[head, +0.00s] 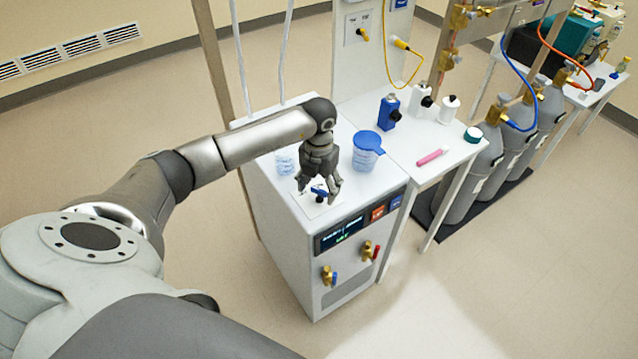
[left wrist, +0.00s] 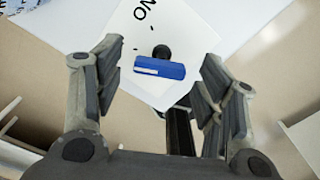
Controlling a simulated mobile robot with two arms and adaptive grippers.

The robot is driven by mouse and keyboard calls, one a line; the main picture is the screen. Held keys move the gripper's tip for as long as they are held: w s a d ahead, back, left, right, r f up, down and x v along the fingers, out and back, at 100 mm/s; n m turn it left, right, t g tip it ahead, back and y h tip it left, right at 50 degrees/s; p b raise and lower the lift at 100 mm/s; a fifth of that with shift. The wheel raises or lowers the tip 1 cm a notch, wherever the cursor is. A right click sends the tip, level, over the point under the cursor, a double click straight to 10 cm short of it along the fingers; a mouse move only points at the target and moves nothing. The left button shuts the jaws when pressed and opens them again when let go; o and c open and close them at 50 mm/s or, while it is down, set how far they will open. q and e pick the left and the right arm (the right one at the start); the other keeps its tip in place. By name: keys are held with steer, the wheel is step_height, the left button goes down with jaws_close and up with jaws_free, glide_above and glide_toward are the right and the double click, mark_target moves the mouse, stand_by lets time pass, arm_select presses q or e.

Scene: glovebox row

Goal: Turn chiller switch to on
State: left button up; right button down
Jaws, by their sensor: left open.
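The chiller (head: 285,245) is a white cabinet with a dark display (head: 345,236) on its front. Its switch (head: 318,191) is a small blue handle on a white label plate on the top. In the left wrist view the blue switch handle (left wrist: 160,69) lies nearly crosswise between the fingers, with a black round hub beside it. The label plate (left wrist: 190,30) shows the letters "NO" as seen here, partly cut off. My left gripper (head: 320,192) is open above the switch, pointing down, one finger on each side. Contact cannot be told. My right gripper is not in view.
A blue-lidded container (head: 367,152) and a clear beaker (head: 286,163) stand on the chiller top near the gripper. Brass valves (head: 329,275) stick out of its front. A side table with bottles (head: 389,112) and a pink pen (head: 433,157) adjoins it at right.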

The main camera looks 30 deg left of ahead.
arm_select(q)
steer(key=shift+f, duration=0.1)
steer(key=c, duration=1)
steer(key=shift+w+f+m+b, duration=0.1)
steer(key=shift+f+m+b, duration=0.05)
steer(key=shift+m+b, duration=2.55)
steer(key=shift+r, duration=0.2)
steer(key=o, duration=1)
